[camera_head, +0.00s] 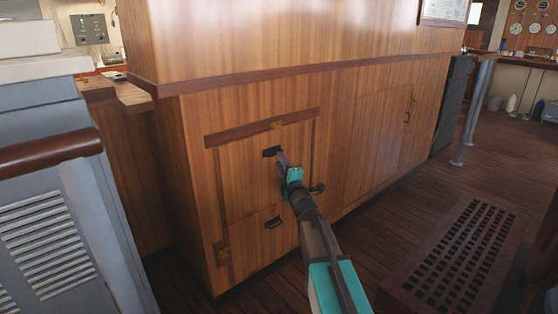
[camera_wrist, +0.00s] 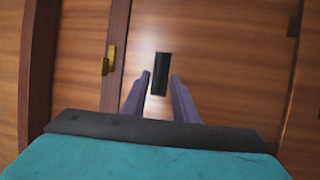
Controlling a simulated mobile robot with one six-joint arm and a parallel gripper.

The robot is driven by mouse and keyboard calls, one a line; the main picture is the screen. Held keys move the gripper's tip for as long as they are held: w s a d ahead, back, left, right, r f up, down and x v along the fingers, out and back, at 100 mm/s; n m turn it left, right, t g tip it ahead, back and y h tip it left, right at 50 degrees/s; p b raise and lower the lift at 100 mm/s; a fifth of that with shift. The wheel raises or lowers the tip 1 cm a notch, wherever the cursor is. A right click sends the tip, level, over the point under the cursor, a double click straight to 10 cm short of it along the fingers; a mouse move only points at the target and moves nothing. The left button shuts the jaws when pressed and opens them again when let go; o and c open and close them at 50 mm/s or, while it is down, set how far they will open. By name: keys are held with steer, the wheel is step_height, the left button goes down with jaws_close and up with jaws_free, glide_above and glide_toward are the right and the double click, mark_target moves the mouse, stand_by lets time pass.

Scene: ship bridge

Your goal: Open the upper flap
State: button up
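The upper flap (camera_head: 245,180) is a closed wooden panel in the cabinet front, with a dark slot-like handle (camera_head: 271,151) near its top edge. In the wrist view the handle is a black upright rectangle (camera_wrist: 161,68). A brass latch (camera_head: 276,125) sits on the dark strip above the flap; it also shows in the wrist view (camera_wrist: 107,62). My gripper (camera_head: 281,155) is in front of the flap, close to the handle. In the wrist view its two purple fingers (camera_wrist: 160,80) are apart, one on each side of the handle, with nothing held. Contact cannot be told.
A lower flap (camera_head: 252,240) with its own dark handle (camera_head: 273,222) and a brass latch (camera_head: 222,253) is below. A slotted wooden grating (camera_head: 462,250) stands on the floor at right. A grey console (camera_head: 45,220) is at left.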

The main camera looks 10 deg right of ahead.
steer(key=shift+w+a+r, duration=0.1)
steer(key=shift+w+r, duration=0.05)
steer(key=shift+w, duration=0.6)
steer(key=shift+w+a+r, duration=0.1)
steer(key=shift+w, duration=0.65)
jaws_close()
stand_by(0.5)
